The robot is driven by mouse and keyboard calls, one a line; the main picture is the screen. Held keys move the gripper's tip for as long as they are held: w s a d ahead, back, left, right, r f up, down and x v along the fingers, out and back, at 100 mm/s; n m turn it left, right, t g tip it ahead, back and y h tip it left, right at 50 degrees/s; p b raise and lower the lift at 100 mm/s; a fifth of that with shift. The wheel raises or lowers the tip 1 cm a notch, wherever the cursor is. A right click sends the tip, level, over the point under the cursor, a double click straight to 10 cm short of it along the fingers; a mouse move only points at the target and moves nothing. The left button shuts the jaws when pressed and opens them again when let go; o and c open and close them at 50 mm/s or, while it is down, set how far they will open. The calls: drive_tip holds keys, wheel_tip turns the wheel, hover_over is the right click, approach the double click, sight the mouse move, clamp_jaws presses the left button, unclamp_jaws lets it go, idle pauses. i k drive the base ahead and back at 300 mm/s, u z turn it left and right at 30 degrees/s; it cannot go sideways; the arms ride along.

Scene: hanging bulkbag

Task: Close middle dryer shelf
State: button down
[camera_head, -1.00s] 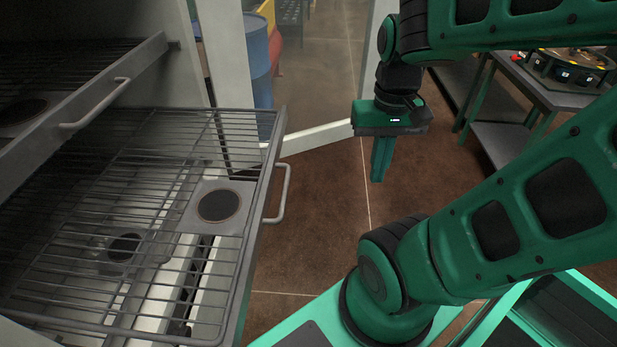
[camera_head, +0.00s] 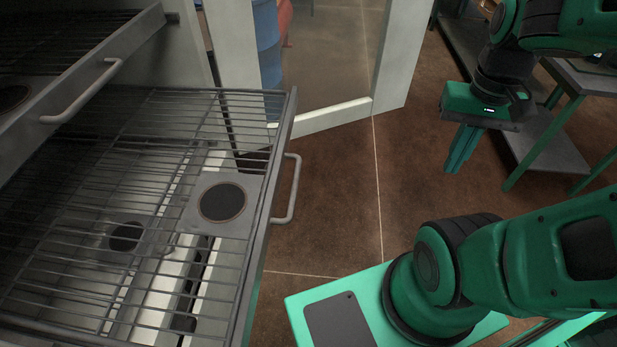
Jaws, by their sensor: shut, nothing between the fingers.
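The middle dryer shelf (camera_head: 262,215) is a wire rack with a metal front rail. It is pulled out on the left side of the view. Its handle (camera_head: 293,190) sticks out to the right from the front rail. Through the wires I see a square plate with a dark round disc (camera_head: 222,203) and another disc (camera_head: 125,237) further left. My gripper (camera_head: 458,160) is to the right of the handle, well apart from it. Its green fingers are together, point down and hold nothing.
An upper shelf with its own handle (camera_head: 82,92) is at the upper left. An open glazed door (camera_head: 320,65) with a pale frame stands behind the shelf. A grey table (camera_head: 550,145) is at the right. Brown floor (camera_head: 340,200) lies between handle and gripper.

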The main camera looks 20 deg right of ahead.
sight(221, 204)
drive_tip(key=u, duration=0.05)
drive_tip(key=k, duration=1.1)
drive_tip(key=u, duration=0.35)
